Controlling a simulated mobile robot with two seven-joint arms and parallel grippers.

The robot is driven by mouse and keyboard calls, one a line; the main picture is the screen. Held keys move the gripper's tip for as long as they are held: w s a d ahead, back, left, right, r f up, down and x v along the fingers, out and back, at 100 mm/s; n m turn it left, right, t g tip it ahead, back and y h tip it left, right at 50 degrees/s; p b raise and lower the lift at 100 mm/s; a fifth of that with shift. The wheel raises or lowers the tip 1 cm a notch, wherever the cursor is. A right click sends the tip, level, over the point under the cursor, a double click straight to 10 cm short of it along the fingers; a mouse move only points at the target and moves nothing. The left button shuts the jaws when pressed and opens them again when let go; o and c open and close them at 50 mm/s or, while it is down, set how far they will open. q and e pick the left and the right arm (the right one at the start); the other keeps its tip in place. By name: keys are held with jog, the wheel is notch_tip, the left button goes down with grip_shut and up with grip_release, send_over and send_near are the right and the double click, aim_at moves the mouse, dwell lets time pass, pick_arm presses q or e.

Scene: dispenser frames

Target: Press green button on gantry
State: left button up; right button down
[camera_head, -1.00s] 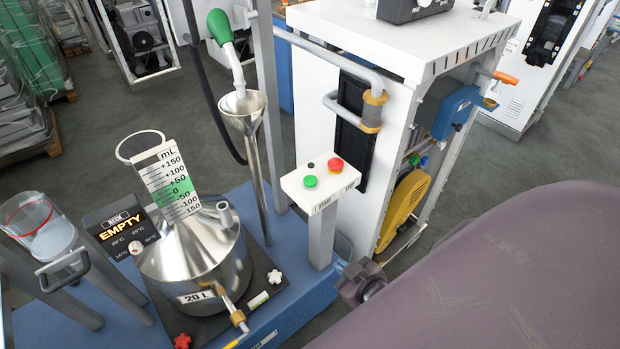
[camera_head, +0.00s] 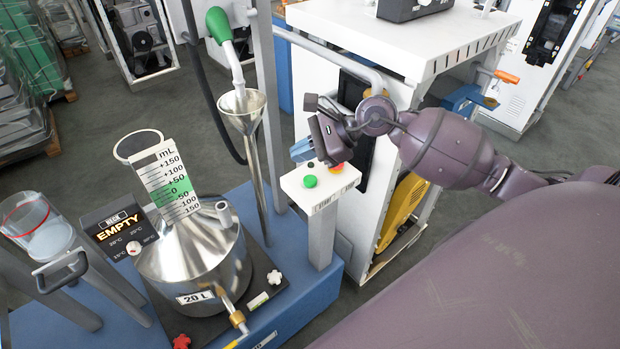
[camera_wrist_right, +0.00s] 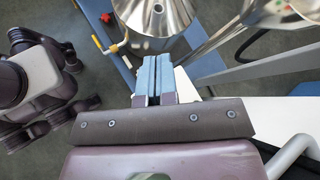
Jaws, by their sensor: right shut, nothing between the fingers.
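The green button (camera_head: 310,181) is on top of a white control box on a post (camera_head: 320,203), at the middle of the head view. A small black knob (camera_head: 311,164) and a red button (camera_head: 337,167), partly covered by my wrist, sit on the same box. My right gripper (camera_head: 302,150) is shut and empty, with its blue fingers just behind and above the box, apart from the green button in the picture. In the right wrist view the two blue fingers (camera_wrist_right: 154,76) lie side by side. The green button does not show there.
A steel vessel (camera_head: 196,262) with a mL scale and a display reading EMPTY (camera_head: 121,227) stand left of the box. A steel funnel (camera_head: 243,103) rises behind it. A white cabinet (camera_head: 420,40) stands close behind my right arm.

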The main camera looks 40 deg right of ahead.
aim_at(311, 180)
jog(key=d+n+h, duration=0.1)
jog(key=w+d+r+h, duration=0.1)
jog(key=d+n, duration=0.1)
jog(key=shift+w+d+r+n+h, duration=0.2)
jog(key=shift+w+n+h, duration=0.1)
jog(key=shift+w+h, duration=0.1)
pick_arm(q)
jog(key=shift+s+f, duration=0.1)
jog(key=shift+f, duration=0.05)
pick_arm(e)
notch_tip(311, 180, down, 8)
jog(key=b, duration=0.3)
jog(key=shift+s+f+b, duration=0.1)
jog(key=shift+f+b, duration=0.05)
jog(key=shift+b, duration=0.25)
jog(key=shift+f, duration=0.25)
pick_arm(q)
notch_tip(311, 180, down, 4)
jog(key=shift+d+r, duration=0.1)
jog(key=shift+d, duration=0.05)
jog(key=shift+s+f, duration=0.15)
jog(key=shift+f, duration=0.1)
